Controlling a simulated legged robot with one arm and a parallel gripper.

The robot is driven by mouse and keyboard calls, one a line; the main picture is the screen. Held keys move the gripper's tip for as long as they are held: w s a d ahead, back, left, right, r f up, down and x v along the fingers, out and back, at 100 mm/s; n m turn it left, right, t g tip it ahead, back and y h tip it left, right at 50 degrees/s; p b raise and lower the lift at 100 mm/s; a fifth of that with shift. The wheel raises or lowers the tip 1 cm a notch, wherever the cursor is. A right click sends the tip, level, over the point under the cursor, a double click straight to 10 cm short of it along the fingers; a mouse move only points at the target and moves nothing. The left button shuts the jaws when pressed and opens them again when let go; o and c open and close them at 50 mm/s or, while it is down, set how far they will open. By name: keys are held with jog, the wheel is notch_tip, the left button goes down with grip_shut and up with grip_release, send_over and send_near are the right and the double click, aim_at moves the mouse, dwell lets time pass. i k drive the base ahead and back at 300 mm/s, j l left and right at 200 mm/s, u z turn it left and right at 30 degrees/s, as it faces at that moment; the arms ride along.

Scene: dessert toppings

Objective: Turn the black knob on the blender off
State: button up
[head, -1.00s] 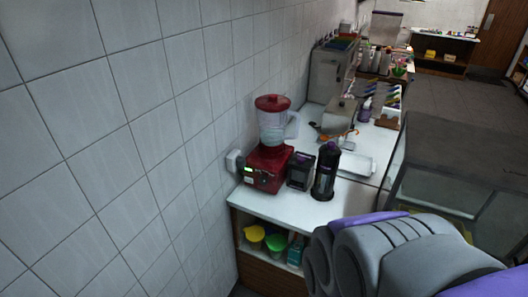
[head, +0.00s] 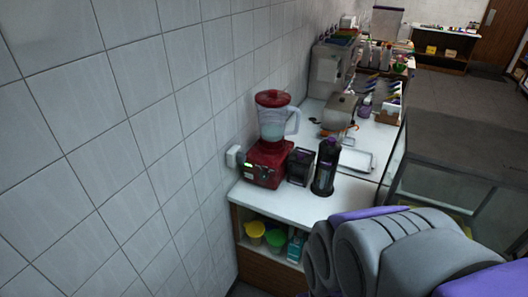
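The blender stands upright at the near left end of the white counter, close to the tiled wall. It has a red base (head: 266,168), a clear jar (head: 272,124) with a handle on its right, and a red lid (head: 272,98). A small light patch shows on the base's front. The black knob is too small and dark to make out, so its setting cannot be told. My grey and purple arm fills the lower right, to the right of and nearer than the blender. My gripper's fingers do not show.
A dark square container (head: 300,166) and a tall black bottle (head: 325,168) stand just right of the blender. A white tray (head: 356,160) lies behind them. The shelf below holds yellow (head: 255,230) and green (head: 275,238) containers. A glass-sided case (head: 440,185) stands at right.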

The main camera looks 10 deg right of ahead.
aim_at(263, 176)
jog(key=i+u, duration=0.15)
jog(key=u, duration=0.2)
jog(key=i+u, duration=0.15)
jog(key=u, duration=0.2)
jog(key=i+l+u, duration=0.1)
jog(key=u, duration=0.2)
